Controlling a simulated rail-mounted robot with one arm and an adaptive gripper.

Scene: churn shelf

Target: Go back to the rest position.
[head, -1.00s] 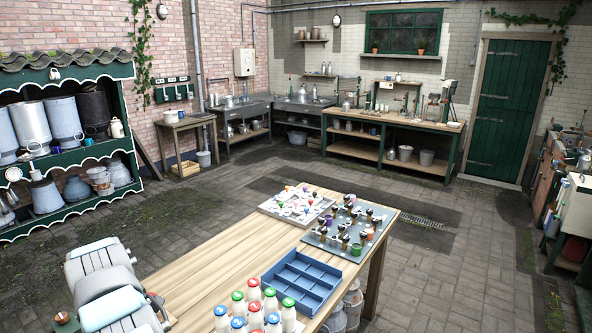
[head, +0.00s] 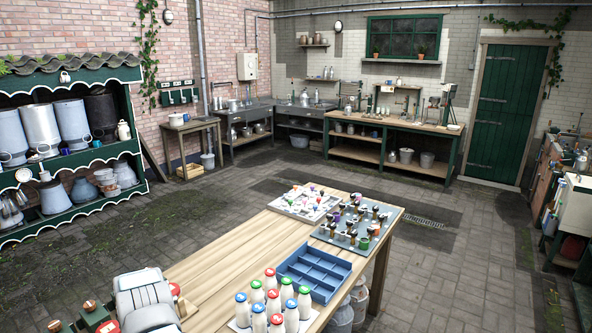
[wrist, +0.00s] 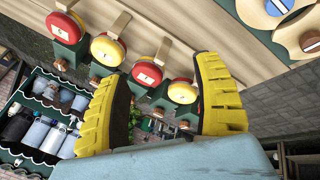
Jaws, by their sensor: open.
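My gripper (wrist: 162,72) shows in the wrist view as two yellow-and-black fingers, spread apart with nothing between their pads. In the head view my pale arm covers the near left end of the wooden table (head: 232,248), and the fingers are hidden.
Milk bottles (head: 275,305) with red, green and blue caps stand on the table beside an empty blue divided tray (head: 313,272). Two boards (head: 305,205) of small pieces lie at its far end. Green blocks (head: 92,315) show at lower left. The paved floor beyond is clear.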

